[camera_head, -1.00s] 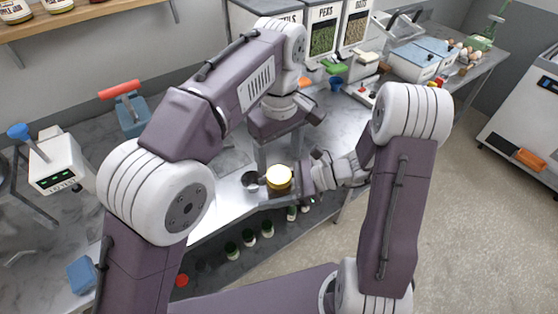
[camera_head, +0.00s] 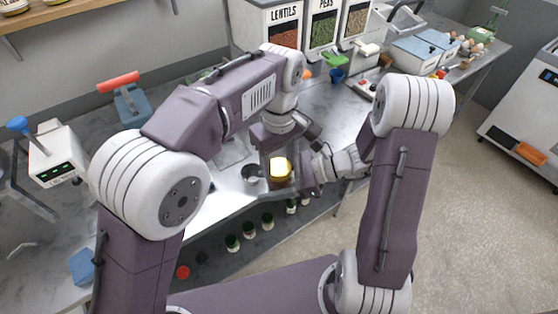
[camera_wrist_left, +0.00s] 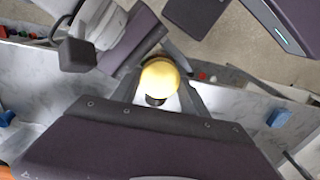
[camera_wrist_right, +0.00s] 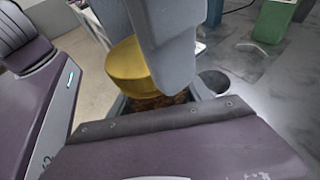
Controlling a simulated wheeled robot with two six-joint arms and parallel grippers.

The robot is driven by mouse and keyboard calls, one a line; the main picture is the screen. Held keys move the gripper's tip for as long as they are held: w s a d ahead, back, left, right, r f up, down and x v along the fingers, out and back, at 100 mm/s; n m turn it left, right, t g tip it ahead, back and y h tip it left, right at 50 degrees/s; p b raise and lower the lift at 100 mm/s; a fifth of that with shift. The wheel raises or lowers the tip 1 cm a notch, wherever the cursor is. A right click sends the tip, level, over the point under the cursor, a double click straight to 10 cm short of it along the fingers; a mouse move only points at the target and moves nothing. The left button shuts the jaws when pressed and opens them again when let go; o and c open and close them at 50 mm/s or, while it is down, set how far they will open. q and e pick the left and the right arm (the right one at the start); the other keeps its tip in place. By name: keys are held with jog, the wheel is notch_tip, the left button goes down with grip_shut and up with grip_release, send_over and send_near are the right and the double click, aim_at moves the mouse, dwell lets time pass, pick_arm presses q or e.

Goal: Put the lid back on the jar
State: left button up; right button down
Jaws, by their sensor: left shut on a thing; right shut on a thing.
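A yellow lid (camera_head: 280,166) is over an amber-brown jar (camera_head: 282,183) near the front edge of the metal bench. My left gripper (camera_head: 272,160) comes down from above and is shut on the lid. The lid shows between its fingers in the left wrist view (camera_wrist_left: 158,80). My right gripper (camera_head: 305,175) comes in from the right and is shut on the jar. In the right wrist view, the lid (camera_wrist_right: 130,65) is directly above the jar's brown contents (camera_wrist_right: 160,101). A finger hides part of the rim, so I cannot tell whether the lid is seated.
A small metal cup (camera_head: 252,174) stands close to the jar's left. Several dark-capped jars (camera_head: 250,229) stand on a lower shelf in front. Food bins (camera_head: 284,25) stand behind, with a blue cup (camera_head: 337,76) nearby.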

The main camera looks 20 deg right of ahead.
pick_arm(q)
jog(key=m, duration=0.6)
jog(key=shift+m, duration=0.3)
jog(key=m, duration=1.1)
jog(key=o, duration=1.5)
jog(key=shift+o, duration=0.2)
jog(key=shift+r, duration=2.2)
jog(key=shift+c, duration=0.4)
